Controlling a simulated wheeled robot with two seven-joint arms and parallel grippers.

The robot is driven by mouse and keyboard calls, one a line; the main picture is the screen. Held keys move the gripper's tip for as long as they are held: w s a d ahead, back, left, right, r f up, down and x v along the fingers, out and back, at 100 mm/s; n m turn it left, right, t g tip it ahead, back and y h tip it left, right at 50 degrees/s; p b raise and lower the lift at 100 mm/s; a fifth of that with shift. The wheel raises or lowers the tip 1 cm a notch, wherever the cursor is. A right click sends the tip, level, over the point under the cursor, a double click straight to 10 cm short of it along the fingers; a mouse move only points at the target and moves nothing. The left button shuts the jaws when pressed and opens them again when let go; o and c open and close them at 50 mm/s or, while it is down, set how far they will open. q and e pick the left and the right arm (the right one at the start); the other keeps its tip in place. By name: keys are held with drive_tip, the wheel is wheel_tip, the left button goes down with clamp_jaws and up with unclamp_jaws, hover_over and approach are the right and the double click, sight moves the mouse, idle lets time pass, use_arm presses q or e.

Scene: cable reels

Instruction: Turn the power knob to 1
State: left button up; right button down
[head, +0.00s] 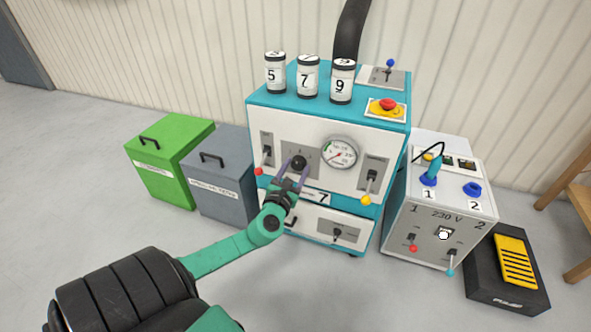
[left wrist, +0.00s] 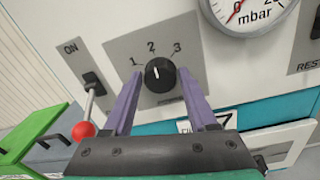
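The black round knob (left wrist: 160,75) is on a grey plate marked 1, 2 and 3 on the front of the machine. Its white mark points up at about the 2. The plate's lower label is too small to read. In the head view the knob (head: 298,163) shows just beyond my left gripper (head: 291,173). The gripper is open, with its purple fingers (left wrist: 162,97) spread to the left and right of the knob. The wrist view shows a gap on both sides, so the fingers do not grip it. My right gripper is not in view.
A red-tipped ON lever (left wrist: 84,129) is left of the knob; a yellow-tipped lever (head: 367,199) and a pressure gauge (head: 340,153) are to its right. A drawer (head: 310,222) is below. Green (head: 165,160) and grey (head: 222,180) bins stand left, a 230 V box (head: 440,220) right.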

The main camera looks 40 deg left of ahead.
use_arm(q)
clamp_jaws()
drive_tip(key=shift+n, duration=0.5)
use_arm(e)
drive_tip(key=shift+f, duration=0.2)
use_arm(q)
drive_tip(key=n+b, duration=0.1)
drive_tip(key=n, duration=0.1)
drive_tip(key=shift+n, duration=0.3)
drive_tip(key=shift+n+b, duration=0.45)
drive_tip(key=shift+n, duration=0.45)
drive_tip(key=shift+a+n+b, duration=0.1)
drive_tip(key=shift+n+b, duration=0.2)
drive_tip(key=shift+n, duration=0.9)
drive_tip(key=shift+s+n, duration=0.1)
drive_tip(key=shift+n, duration=0.8)
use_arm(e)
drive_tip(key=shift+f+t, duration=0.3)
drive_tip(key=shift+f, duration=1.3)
use_arm(q)
drive_tip(key=shift+b, duration=0.3)
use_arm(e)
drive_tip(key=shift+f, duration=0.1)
